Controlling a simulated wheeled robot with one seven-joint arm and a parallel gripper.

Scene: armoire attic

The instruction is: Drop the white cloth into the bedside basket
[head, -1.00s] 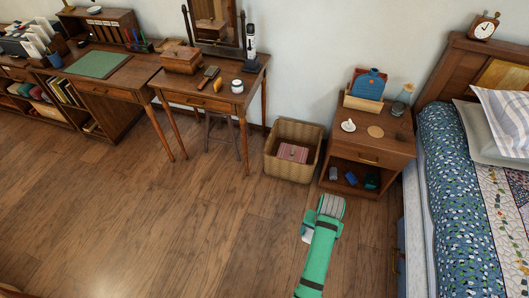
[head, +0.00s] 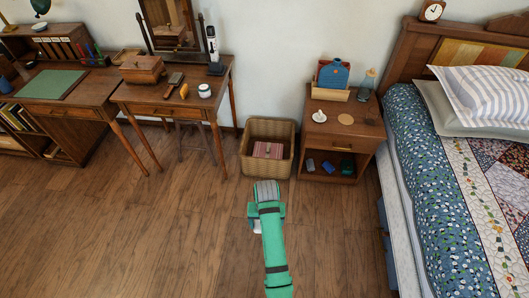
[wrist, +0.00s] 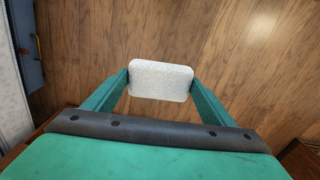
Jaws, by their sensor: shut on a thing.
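My gripper (wrist: 160,84) is shut on the white cloth (wrist: 160,78), which shows as a flat pale rounded rectangle between the two green fingers in the wrist view. In the head view only a small white bit of the cloth (head: 257,227) shows beside my green arm; the rest is hidden. The bedside basket (head: 255,167) is a square woven basket on the floor, left of the nightstand. A reddish striped folded thing (head: 267,149) lies inside it. My gripper is in front of the basket, apart from it. Bare wooden floor lies below the cloth in the wrist view.
The nightstand (head: 342,138) stands right of the basket, with several things on it. The bed (head: 433,180) fills the right side. A dressing table (head: 165,108) stands left of the basket. The floor (head: 130,230) at the left is clear.

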